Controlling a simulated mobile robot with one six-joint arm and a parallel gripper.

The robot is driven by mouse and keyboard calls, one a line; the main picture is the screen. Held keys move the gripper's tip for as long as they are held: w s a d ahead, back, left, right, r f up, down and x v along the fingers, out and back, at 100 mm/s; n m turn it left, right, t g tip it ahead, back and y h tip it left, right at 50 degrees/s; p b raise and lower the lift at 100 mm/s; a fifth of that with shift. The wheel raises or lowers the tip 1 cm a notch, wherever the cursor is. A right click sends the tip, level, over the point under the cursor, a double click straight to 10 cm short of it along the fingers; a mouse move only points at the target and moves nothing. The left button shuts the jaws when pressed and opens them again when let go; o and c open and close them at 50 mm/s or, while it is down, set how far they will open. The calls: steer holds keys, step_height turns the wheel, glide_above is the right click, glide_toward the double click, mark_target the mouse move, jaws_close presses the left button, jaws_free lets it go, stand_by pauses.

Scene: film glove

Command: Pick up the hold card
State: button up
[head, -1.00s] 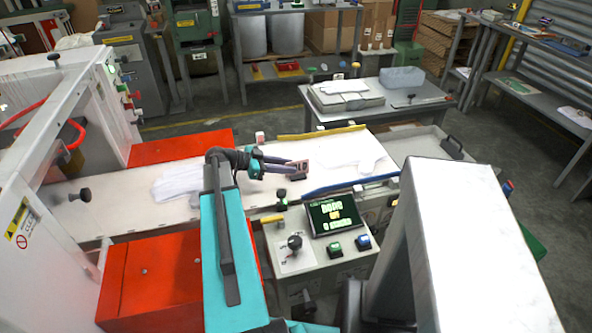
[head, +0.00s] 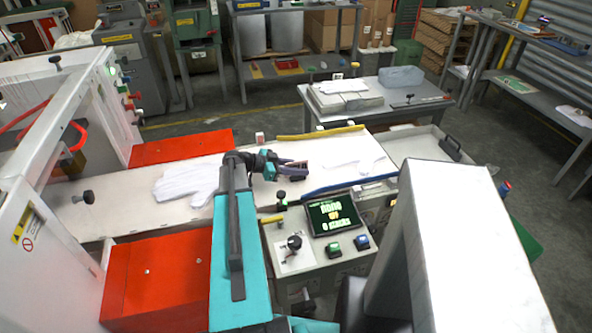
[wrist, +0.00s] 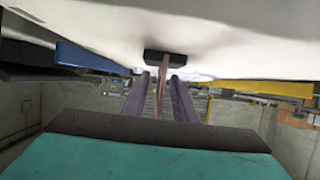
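The hold card is a small reddish-brown card on a black foot. In the head view the card (head: 299,163) stands on the white table, mostly hidden by my gripper (head: 292,171), which reaches it from the left. In the wrist view, which is upside down, the card (wrist: 163,84) is a thin upright strip seen edge-on, with its black foot (wrist: 172,57) against the white table. My gripper's two purple fingers (wrist: 160,98) are spread on either side of the card, with a gap showing on both sides.
A white glove (head: 190,182) lies left on the white table (head: 110,212), with more white cloth (head: 350,164) to the right. A yellow bar (head: 318,133) runs behind, a blue bar (head: 350,186) in front. A control box with a screen (head: 337,213) stands nearer.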

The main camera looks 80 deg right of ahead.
steer(key=shift+p+x, duration=0.3)
steer(key=shift+x, duration=1.15)
jaws_close()
